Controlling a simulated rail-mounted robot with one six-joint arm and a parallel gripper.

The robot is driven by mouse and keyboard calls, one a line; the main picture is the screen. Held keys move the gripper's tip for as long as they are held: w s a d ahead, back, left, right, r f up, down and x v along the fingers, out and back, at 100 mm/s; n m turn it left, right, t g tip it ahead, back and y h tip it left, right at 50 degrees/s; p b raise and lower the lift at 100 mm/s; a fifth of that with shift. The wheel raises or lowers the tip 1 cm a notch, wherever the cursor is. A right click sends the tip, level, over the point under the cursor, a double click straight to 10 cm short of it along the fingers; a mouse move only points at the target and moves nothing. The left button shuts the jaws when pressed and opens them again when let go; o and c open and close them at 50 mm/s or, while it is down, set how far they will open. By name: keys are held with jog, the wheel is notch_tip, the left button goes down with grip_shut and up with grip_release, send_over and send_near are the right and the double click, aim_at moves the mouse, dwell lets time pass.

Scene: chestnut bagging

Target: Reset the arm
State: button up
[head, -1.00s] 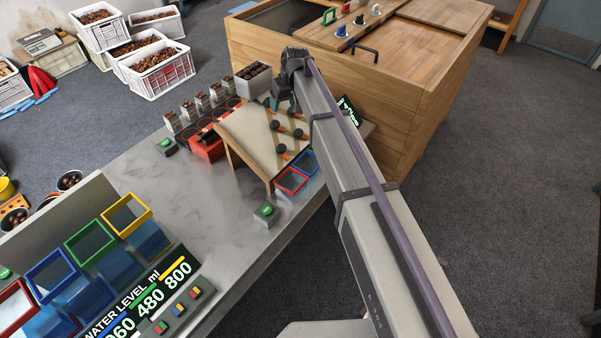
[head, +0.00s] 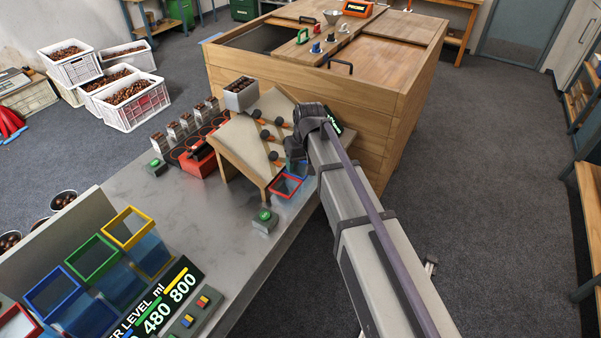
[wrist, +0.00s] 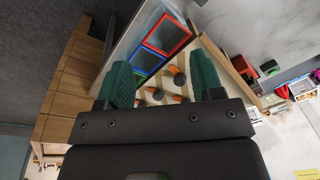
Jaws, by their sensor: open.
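My gripper (wrist: 163,88) shows in the wrist view as two green fingers set wide apart with nothing between them. In the head view my arm reaches up from the lower right, and its dark wrist (head: 312,118) is over the right side of the sloped wooden sorting board (head: 235,145). The fingers are mostly hidden there behind the wrist. Dark knobs with orange parts on the board show between the fingers in the wrist view. A red frame (head: 285,187) and a blue frame beside it lie at the board's lower end, close to the gripper.
A large wooden cabinet (head: 290,90) stands behind the board. A green button (head: 265,217) and colored water containers (head: 128,228) are on the grey bench. Open floor lies to the right.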

jog(key=shift+s+d+f, duration=0.1)
jog(key=shift+s+d, duration=0.05)
jog(key=shift+s, duration=0.1)
jog(key=s+d+m, duration=0.1)
jog(key=s+d, duration=0.4)
jog(key=s, duration=0.5)
jog(key=s+d+m+g+h, duration=0.1)
jog(key=s+d+m, duration=0.1)
jog(key=s+d, duration=0.4)
jog(key=s, duration=0.4)
jog(key=shift+d+f, duration=0.15)
jog(key=shift+d, duration=0.1)
jog(key=shift+s, duration=0.1)
